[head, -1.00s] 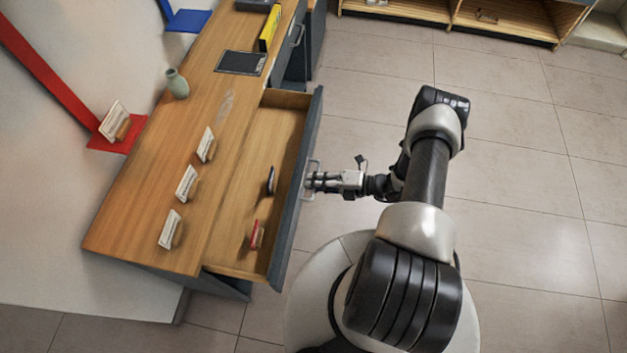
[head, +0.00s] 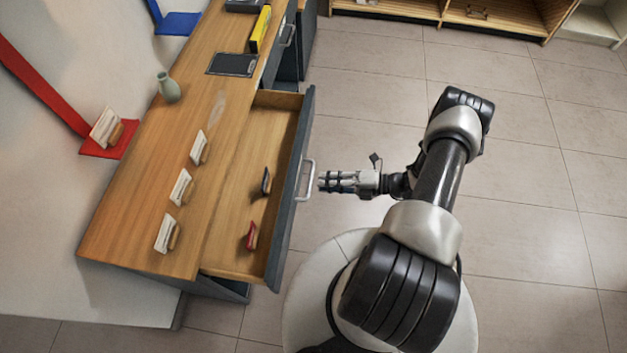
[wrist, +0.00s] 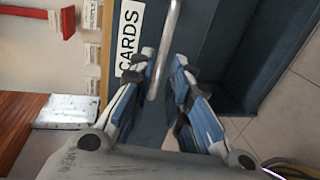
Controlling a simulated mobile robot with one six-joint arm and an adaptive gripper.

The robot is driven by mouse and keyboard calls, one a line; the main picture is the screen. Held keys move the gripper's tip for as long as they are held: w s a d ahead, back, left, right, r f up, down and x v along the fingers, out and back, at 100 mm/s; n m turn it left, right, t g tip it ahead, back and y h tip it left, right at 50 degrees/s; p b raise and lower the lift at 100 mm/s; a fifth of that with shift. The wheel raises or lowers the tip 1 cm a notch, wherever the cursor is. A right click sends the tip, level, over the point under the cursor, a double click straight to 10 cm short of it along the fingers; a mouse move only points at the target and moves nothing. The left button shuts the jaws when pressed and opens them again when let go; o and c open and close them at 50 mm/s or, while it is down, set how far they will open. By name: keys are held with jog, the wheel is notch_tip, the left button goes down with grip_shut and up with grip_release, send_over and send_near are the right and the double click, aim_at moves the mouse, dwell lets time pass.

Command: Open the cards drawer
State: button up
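The drawer (head: 291,205) stands pulled out from the wooden desk, its inside exposed in the head view. Its dark blue front carries a white CARDS label (wrist: 129,40) in the wrist view. A metal bar handle (head: 306,181) is on the front and also shows in the wrist view (wrist: 163,50). A dark item (head: 266,182) and a red item (head: 251,236) are in the drawer.
The wooden desk top (head: 150,215) holds several card stands, a green vase (head: 169,87), a dark tablet-like panel (head: 232,63) and a yellow box (head: 260,29). Open shelves (head: 460,15) stand at the back. The tiled floor to the right is clear.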

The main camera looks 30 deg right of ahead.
jog(key=v, duration=0.6)
jog(key=shift+w, duration=0.1)
dwell(0.3)
jog(key=w+a+r+n+g+h, duration=0.1)
jog(key=a+r+n+g, duration=0.2)
jog(key=r+n, duration=0.45)
jog(key=w+a+r+n+g+h, duration=0.1)
jog(key=a+r+n+g+h, duration=0.15)
jog(key=r+n, duration=0.5)
jog(key=w+a+r+n+g, duration=0.15)
jog(key=r+n+g, duration=0.3)
jog(key=r, duration=0.55)
jog(key=s+a+r+n+t+h, duration=0.2)
jog(key=s+a+r+n+h, duration=0.2)
jog(key=s+r+n, duration=0.3)
jog(key=s+a+r+n+t+h, duration=0.3)
jog(key=s+a+r+n+h, duration=0.2)
jog(key=r+n, duration=0.5)
jog(key=s+n, duration=0.2)
jog(key=n, duration=0.4)
jog(key=shift+s+a+r+n+t, duration=0.25)
jog(key=shift+s+r+n+t, duration=0.05)
jog(key=shift+s+n, duration=0.1)
